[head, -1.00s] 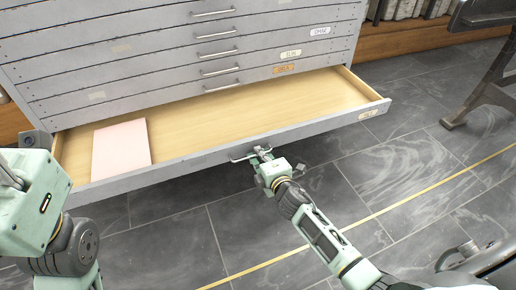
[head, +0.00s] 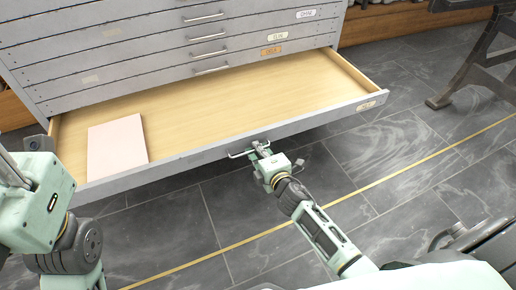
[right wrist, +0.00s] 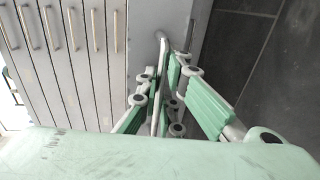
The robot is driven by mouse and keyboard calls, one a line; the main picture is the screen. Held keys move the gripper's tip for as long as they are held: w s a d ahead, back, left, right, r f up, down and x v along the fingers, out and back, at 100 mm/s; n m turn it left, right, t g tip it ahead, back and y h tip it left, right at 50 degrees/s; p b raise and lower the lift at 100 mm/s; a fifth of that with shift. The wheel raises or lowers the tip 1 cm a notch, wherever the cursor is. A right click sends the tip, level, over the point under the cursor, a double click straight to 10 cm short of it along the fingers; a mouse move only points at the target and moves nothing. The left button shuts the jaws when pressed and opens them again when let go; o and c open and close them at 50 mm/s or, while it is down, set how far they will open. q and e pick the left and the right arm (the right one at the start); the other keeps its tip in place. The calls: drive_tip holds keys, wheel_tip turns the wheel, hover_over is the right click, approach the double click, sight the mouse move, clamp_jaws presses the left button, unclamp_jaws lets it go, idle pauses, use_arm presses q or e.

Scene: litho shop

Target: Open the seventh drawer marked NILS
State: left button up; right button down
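A wide grey drawer (head: 215,163) with a pale wooden inside stands well out from the cabinet. Its front bears a small label (head: 367,105), too small to read, and a bar handle (head: 236,154). My right gripper (head: 261,148) is at this handle. In the right wrist view its green-padded fingers (right wrist: 160,108) lie close on both sides of the handle bar (right wrist: 162,62), shut on it. My left arm's green hand part is at the left edge of the head view; its fingertips cannot be made out.
A pale pink sheet (head: 117,146) lies in the left part of the drawer. Several shut drawers with labels and handles (head: 210,69) are above. A dark metal stand (head: 478,75) is at the right. The dark tiled floor (head: 400,150) in front, with a yellow line, is clear.

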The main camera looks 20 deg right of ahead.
drive_tip(key=c, duration=2.2)
unclamp_jaws()
drive_tip(key=v, duration=1.2)
drive_tip(key=shift+a, duration=0.1)
